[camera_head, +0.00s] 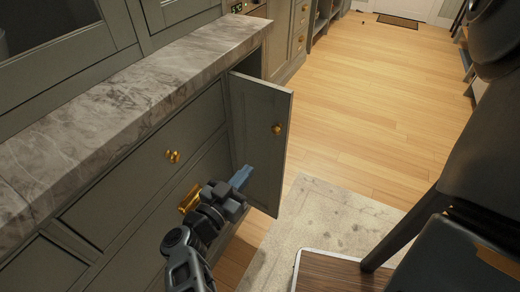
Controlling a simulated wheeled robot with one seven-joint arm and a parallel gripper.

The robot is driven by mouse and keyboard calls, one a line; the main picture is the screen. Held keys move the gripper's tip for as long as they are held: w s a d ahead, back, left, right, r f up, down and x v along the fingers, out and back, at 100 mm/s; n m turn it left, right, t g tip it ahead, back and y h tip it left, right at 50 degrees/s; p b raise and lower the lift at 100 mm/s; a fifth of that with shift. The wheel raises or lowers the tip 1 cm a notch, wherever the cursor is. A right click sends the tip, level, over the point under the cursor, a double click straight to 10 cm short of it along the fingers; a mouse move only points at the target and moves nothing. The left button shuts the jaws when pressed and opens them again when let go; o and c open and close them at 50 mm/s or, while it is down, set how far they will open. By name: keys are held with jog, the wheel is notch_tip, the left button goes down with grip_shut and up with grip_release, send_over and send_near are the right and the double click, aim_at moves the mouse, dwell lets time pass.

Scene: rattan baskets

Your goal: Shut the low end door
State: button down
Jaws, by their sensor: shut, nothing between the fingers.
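The low end door (260,135) is a grey-green cabinet door with a brass knob (278,128). It stands open, swung out from the end of the counter run, under the marble top. My gripper (240,177) is shut and empty, its blue fingertips in front of the lower part of the door. I cannot tell whether the tips touch the door. The door's lower left part and the cabinet opening behind it are partly hidden.
The marble counter (120,90) runs above grey-green drawers with brass knobs (173,157). A pale rug (325,220) lies on the wooden floor (380,110). A dark chair or stool (460,190) and a wood-topped surface (340,275) stand at the right. Floor beyond the door is clear.

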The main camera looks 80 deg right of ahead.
jog(key=x, duration=1.3)
jog(key=shift+d, duration=0.3)
jog(key=shift+s+d+p, duration=0.1)
jog(key=shift+p, duration=0.2)
